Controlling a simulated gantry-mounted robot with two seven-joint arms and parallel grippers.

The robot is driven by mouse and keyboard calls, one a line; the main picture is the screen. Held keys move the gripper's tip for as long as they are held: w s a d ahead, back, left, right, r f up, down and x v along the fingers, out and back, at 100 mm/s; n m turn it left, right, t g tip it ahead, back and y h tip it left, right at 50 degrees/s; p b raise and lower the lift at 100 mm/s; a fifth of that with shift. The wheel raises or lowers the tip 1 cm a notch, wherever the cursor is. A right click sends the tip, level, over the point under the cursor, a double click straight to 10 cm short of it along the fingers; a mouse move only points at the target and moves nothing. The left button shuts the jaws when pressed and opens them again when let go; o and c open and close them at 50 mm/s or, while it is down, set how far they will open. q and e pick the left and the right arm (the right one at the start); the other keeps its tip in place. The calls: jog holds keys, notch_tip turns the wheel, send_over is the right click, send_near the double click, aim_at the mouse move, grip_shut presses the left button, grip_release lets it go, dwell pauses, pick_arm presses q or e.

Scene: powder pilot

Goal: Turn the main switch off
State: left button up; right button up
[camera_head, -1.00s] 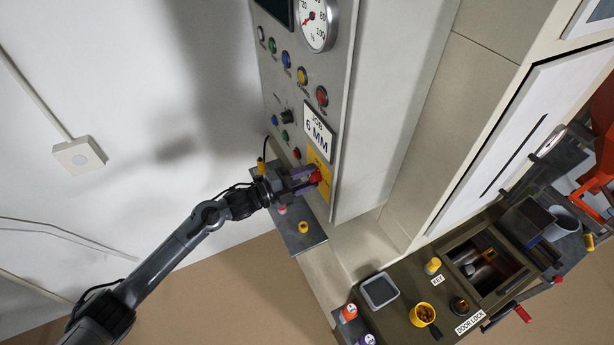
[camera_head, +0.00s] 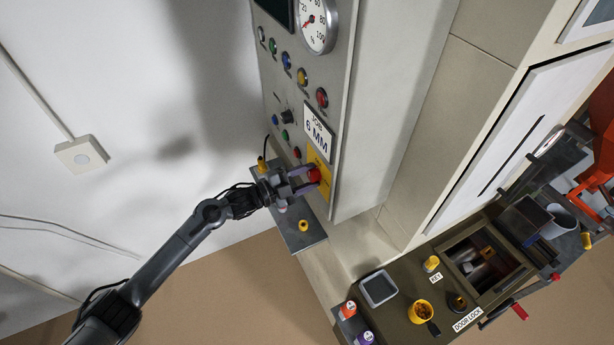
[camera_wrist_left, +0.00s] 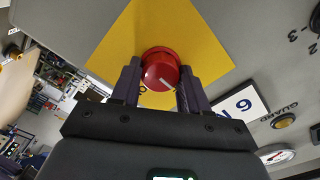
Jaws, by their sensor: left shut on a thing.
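The main switch is a red round knob (camera_head: 314,174) on a yellow plate (camera_head: 320,186) at the lower end of the grey control panel (camera_head: 342,110). In the left wrist view the red knob (camera_wrist_left: 160,70) shows a white mark on its face, and the yellow plate (camera_wrist_left: 208,50) lies behind it. My left gripper (camera_head: 308,180) is at the panel with its two fingers on either side of the knob. It also shows in the left wrist view (camera_wrist_left: 157,88), shut on the knob. My right gripper is not in view.
A dark console (camera_head: 405,318) stands at lower right.

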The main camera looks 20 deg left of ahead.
pick_arm(q)
jog(key=o, duration=1)
jog(key=shift+o, duration=0.2)
jog(key=b+v, duration=0.1)
jog(key=v, duration=1)
jog(key=shift+b, duration=0.35)
jog(key=shift+w+d, duration=0.1)
